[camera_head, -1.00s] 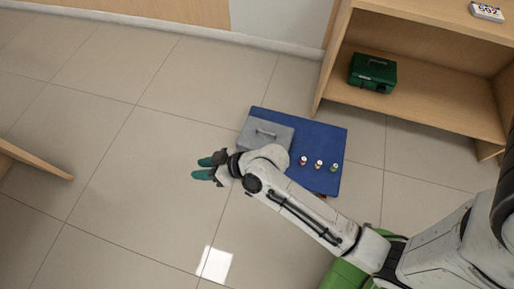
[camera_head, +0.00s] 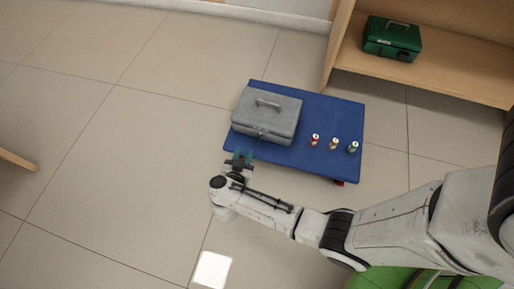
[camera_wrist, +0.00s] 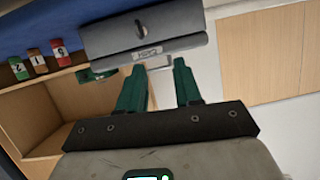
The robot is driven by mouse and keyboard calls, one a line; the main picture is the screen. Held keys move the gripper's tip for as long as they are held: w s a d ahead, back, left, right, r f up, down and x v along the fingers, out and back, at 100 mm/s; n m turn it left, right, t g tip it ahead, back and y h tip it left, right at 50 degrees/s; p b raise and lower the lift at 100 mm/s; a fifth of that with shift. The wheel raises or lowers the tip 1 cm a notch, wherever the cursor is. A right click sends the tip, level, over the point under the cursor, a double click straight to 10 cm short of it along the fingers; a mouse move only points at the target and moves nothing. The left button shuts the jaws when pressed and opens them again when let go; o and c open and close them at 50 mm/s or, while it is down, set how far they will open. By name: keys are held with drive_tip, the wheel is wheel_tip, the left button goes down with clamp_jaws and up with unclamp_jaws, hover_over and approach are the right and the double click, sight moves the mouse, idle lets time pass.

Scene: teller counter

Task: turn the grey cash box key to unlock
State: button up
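The grey cash box (camera_head: 268,113) sits closed on the left part of a blue platform (camera_head: 315,100), its handle on top. A small key-like piece (camera_head: 261,138) shows at its front face, too small to tell how it is turned. In the wrist view the grey box (camera_wrist: 185,22) fills the top, with a dark slim piece (camera_wrist: 140,29) on its face and a small label plate below it. My gripper (camera_head: 240,155) is at the platform's front edge, just short of the box front. In the wrist view my gripper (camera_wrist: 160,68) is open and empty, its green fingers pointing at the box.
Several small numbered cylinders, one red (camera_head: 315,140), stand right of the box on the platform. A green cash box (camera_head: 392,38) sits on a wooden shelf (camera_head: 450,75) at the back right.

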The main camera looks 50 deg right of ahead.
sight(259, 139)
drive_tip(key=shift+g, duration=0.7)
drive_tip(key=d+f+b, duration=0.1)
drive_tip(key=d+f, duration=0.1)
drive_tip(key=d+f+b, duration=0.2)
drive_tip(key=d, duration=0.1)
drive_tip(key=d+f+b, duration=0.1)
drive_tip(key=d+b, duration=0.1)
drive_tip(key=d, duration=0.1)
drive_tip(key=shift+w+f, duration=0.35)
drive_tip(key=shift+f, duration=0.05)
drive_tip(key=shift+w+d+f+b, duration=0.1)
drive_tip(key=shift+w+d+b, duration=0.15)
drive_tip(key=shift+d+b, duration=0.45)
drive_tip(key=shift+d, duration=0.1)
clamp_jaws()
